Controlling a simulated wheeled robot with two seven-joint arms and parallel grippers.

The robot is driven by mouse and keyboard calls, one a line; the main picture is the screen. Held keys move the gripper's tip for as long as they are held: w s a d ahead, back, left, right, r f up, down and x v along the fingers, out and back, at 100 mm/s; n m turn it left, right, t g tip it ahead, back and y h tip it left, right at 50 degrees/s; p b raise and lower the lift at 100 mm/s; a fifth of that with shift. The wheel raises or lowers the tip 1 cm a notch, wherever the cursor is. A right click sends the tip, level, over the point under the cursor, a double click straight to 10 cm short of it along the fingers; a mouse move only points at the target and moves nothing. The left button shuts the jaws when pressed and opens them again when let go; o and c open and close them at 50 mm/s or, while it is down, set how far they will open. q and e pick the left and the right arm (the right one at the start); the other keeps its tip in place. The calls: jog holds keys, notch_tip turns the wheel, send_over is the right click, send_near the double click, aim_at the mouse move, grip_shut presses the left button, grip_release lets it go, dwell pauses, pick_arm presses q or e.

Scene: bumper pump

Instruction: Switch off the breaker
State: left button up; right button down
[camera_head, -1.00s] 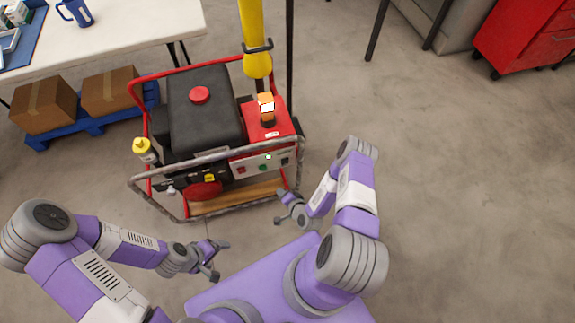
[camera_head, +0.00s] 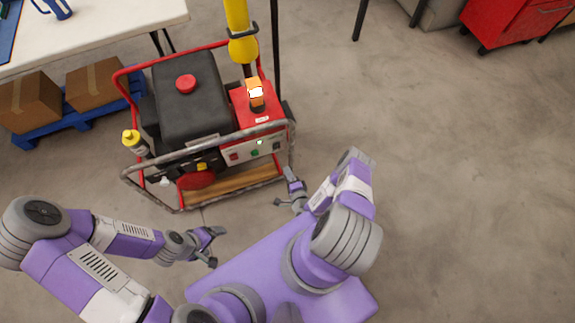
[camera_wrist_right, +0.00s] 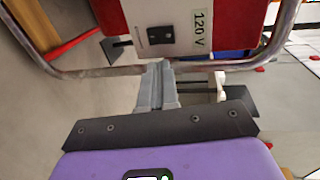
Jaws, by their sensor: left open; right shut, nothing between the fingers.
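The red and black generator (camera_head: 190,100) stands ahead of me, with a pale control panel (camera_head: 243,158) on its front right. The panel carries a red part (camera_head: 234,157), a green part (camera_head: 254,153) and a dark part (camera_head: 277,146); I cannot tell which is the breaker. The right wrist view shows a black panel fitting (camera_wrist_right: 160,35) beside a "120 V" label (camera_wrist_right: 199,28). My right gripper (camera_head: 288,187) is shut and empty, below the panel's right end; its fingers (camera_wrist_right: 156,85) are near the frame tube. My left gripper (camera_head: 217,247) is open and empty, in front of the generator.
A metal tube frame (camera_head: 215,140) runs across the generator's front, near my right gripper. A yellow hose (camera_head: 238,20) rises behind. A white table (camera_head: 110,30) and cardboard boxes (camera_head: 95,82) are at the left.

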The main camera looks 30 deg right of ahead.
jog(key=b, duration=0.3)
send_near(277, 146)
jog(key=x, duration=0.5)
jog(key=shift+w+f, duration=0.1)
jog(key=shift+f, duration=0.05)
jog(key=shift+w+d, duration=0.15)
jog(key=shift+w, duration=0.45)
